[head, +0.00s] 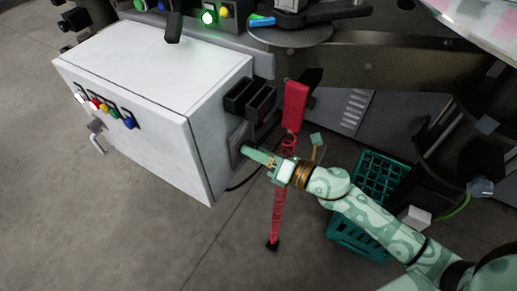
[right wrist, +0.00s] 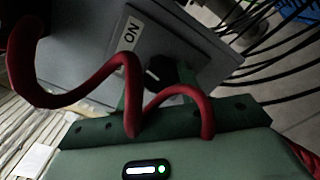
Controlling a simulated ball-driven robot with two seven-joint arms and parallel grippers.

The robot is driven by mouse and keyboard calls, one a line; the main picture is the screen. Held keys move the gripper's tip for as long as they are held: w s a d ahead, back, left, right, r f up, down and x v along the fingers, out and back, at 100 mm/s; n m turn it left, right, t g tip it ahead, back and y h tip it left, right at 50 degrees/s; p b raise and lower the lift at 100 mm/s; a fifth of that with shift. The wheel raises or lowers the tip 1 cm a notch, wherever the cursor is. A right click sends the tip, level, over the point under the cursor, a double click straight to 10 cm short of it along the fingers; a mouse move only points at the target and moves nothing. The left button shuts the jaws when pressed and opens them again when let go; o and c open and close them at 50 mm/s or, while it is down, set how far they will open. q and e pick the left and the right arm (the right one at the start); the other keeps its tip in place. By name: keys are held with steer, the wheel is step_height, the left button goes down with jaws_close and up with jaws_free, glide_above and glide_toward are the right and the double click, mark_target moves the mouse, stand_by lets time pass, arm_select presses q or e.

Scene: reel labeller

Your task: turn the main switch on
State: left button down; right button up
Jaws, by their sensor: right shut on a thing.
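The main switch is on the side wall of the white cabinet (head: 150,88). In the right wrist view its black knob (right wrist: 160,72) sits on a grey plate (right wrist: 88,52) with a white ON label (right wrist: 130,35). In the head view the grey switch plate (head: 237,144) is partly hidden by my gripper. My right gripper (head: 248,152) reaches the switch from the right. It also shows in the right wrist view (right wrist: 160,88), its fingers on both sides of the knob, shut on it. The knob's exact angle is hard to tell. My left gripper is not in view.
A red coiled cord (head: 279,205) hangs by my right gripper from a red holder (head: 296,106), and it crosses the right wrist view (right wrist: 95,85). Black boxes (head: 250,99) stick out above the switch. A teal crate (head: 378,178) stands on the floor at right.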

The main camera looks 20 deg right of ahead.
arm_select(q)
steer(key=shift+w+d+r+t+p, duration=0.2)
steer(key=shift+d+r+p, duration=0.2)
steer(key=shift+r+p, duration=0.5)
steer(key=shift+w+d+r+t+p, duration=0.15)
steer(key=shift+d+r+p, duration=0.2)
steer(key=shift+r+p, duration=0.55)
arm_select(e)
steer(key=shift+w+d+m, duration=0.1)
steer(key=shift+m, duration=3.2)
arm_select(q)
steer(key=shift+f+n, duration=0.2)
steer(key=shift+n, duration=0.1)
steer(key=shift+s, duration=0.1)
arm_select(e)
steer(key=o, duration=1)
